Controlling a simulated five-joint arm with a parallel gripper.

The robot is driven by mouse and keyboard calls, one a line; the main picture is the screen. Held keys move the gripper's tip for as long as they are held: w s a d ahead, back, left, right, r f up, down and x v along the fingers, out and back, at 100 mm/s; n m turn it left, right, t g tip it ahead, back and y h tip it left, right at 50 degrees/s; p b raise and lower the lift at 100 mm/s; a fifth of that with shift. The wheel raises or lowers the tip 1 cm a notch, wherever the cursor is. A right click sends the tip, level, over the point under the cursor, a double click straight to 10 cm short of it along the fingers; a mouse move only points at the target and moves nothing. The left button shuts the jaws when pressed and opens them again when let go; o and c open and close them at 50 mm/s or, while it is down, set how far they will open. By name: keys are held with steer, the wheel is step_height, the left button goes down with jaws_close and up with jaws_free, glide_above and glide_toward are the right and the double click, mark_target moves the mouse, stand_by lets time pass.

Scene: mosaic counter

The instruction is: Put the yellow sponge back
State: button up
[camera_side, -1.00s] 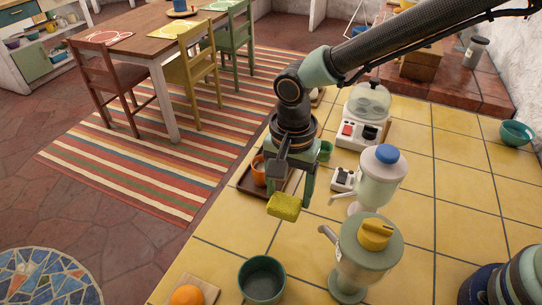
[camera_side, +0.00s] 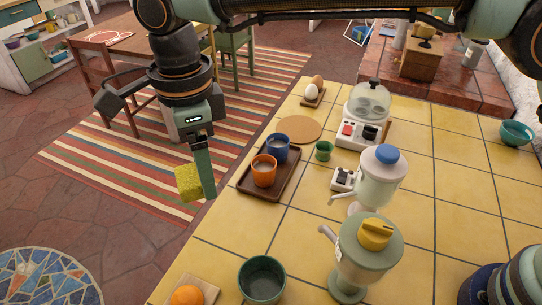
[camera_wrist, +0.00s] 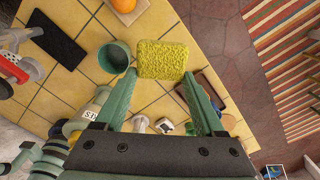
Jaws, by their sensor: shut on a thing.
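The yellow sponge (camera_side: 187,182) is held at the fingertips of my gripper (camera_side: 203,180), in the air left of the tiled counter's edge in the side view. The floor and striped rug lie behind it there. In the wrist view the sponge (camera_wrist: 163,59) spans the space between the two green fingertips of my gripper (camera_wrist: 160,76). In the side view one finger hides part of the grip.
Bare tiles lie between the pot and tray.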

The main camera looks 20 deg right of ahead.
mark_target(223, 246)
step_height(223, 246, down, 19)
steer(key=shift+f, duration=0.1)
stand_by(0.4)
steer(key=o, duration=1.2)
steer(key=shift+c, duration=0.2)
